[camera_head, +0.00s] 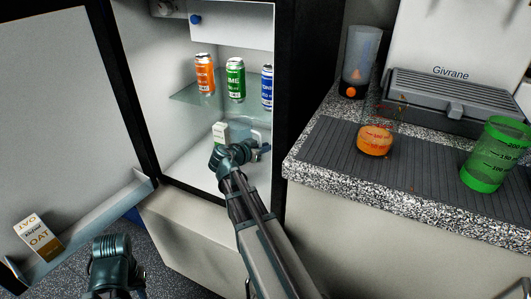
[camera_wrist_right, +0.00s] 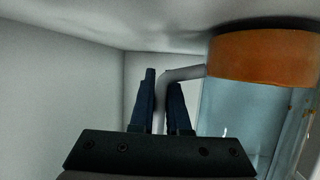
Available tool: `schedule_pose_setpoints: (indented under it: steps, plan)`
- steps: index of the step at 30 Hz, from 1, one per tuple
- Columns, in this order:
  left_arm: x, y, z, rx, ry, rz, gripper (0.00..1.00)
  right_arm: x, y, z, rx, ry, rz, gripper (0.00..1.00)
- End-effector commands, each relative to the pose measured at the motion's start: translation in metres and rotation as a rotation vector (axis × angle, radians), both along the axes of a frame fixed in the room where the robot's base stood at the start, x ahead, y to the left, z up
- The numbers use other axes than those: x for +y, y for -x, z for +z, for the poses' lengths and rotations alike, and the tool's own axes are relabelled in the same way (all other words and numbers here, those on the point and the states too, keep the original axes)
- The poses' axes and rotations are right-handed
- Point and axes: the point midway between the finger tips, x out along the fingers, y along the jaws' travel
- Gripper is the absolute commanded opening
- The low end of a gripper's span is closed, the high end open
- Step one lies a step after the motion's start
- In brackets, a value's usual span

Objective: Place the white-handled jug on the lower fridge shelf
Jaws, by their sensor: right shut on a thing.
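My right gripper (camera_head: 245,151) reaches into the lower part of the open fridge, below the glass shelf (camera_head: 215,96). In the right wrist view its dark fingers (camera_wrist_right: 162,105) are shut on the pale, curved handle (camera_wrist_right: 182,75) of the jug. The jug's clear bluish body (camera_wrist_right: 228,108) stands to the right of the fingers, with an orange band (camera_wrist_right: 265,55) at the top of it. In the head view the jug is mostly hidden by my gripper. I cannot tell whether it touches the fridge floor. My left gripper (camera_head: 110,250) is low at the left; its jaws are unclear.
A small white carton (camera_head: 220,132) stands in the lower fridge beside my gripper. Orange, green and blue cans (camera_head: 235,78) stand on the glass shelf. The open door (camera_head: 60,100) holds an oat carton (camera_head: 38,237). The counter (camera_head: 330,160) at right holds several containers.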

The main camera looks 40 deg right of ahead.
Motion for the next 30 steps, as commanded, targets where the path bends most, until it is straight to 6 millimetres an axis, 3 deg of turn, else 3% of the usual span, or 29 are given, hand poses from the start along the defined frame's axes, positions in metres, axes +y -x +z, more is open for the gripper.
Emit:
schedule_pose_setpoints:
  steps: [12, 13, 18, 30]
  plan:
    - [0.0, 0.0001, -0.0049, 0.0, 0.0, 0.002, 0.29, 0.0001, -0.0001, -0.0048, 0.0, 0.001, 0.0, 0.0]
    - [0.0001, 0.0, -0.0047, 0.0, 0.0, 0.002, 0.29, 0.0001, 0.0, -0.0047, 0.0, 0.0, 0.0, 0.16]
    - [0.0, 0.0, -0.0035, 0.0, 0.0, 0.002, 0.29, 0.0001, 0.0, -0.0035, 0.0, 0.0, 0.0, 0.44]
    - [0.0001, 0.0, 0.0046, 0.0, 0.0, 0.0, 0.29, 0.0026, 0.0009, 0.0047, 0.0, 0.0, 0.001, 0.44]
